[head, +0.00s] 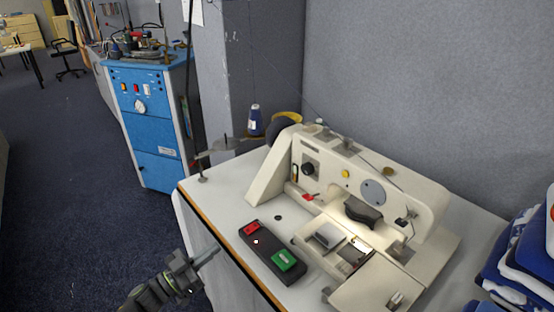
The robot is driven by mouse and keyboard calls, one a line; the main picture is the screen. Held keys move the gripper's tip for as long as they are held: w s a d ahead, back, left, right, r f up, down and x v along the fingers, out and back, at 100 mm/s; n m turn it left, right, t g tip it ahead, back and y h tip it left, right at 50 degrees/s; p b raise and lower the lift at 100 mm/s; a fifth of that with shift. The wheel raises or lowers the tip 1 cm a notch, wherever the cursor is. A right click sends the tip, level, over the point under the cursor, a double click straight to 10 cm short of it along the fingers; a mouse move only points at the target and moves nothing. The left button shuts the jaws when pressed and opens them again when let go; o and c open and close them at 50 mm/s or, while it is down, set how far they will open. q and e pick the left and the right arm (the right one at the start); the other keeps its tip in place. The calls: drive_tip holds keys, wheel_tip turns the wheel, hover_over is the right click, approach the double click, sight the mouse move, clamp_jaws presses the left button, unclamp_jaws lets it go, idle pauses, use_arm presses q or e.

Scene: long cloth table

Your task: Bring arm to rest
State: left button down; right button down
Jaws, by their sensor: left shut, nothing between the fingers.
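My left gripper (207,257) shows at the bottom, left of centre. It is shut and empty, with its fingers pointing up and to the right. It is in front of the left edge of the table (222,205), apart from the dark switch box in the picture. My right gripper is not in view.
A cream sewing machine (345,175) stands on the table. A dark box with a red and a green button (272,250) lies near the table's front edge. Blue and white cloth (520,255) is piled at right. A blue cabinet (150,115) stands behind; carpeted floor at left is clear.

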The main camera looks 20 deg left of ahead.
use_arm(q)
drive_tip(key=s+a+f+n+g+y, duration=0.2)
drive_tip(key=s+f+y, duration=0.15)
drive_tip(key=f, duration=0.55)
drive_tip(key=s+a+f+n+g+y, duration=0.1)
drive_tip(key=s+a+f+n+y, duration=0.2)
drive_tip(key=f, duration=0.6)
drive_tip(key=s+a+f+n+g+y, duration=0.1)
drive_tip(key=s+f+g+y, duration=0.2)
drive_tip(key=f, duration=0.5)
drive_tip(key=s+d+f+g, duration=0.3)
drive_tip(key=s+f, duration=0.3)
drive_tip(key=s, duration=0.4)
drive_tip(key=s+d+f+g+y, duration=0.1)
drive_tip(key=s+d+f+g, duration=0.2)
drive_tip(key=s+f, duration=0.3)
drive_tip(key=s+d+f+g, duration=0.4)
drive_tip(key=s+f, duration=0.3)
drive_tip(key=s, duration=0.7)
drive_tip(key=shift+s+n+g+y, duration=0.25)
drive_tip(key=shift+n+g+y, duration=0.05)
drive_tip(key=shift+y, duration=0.05)
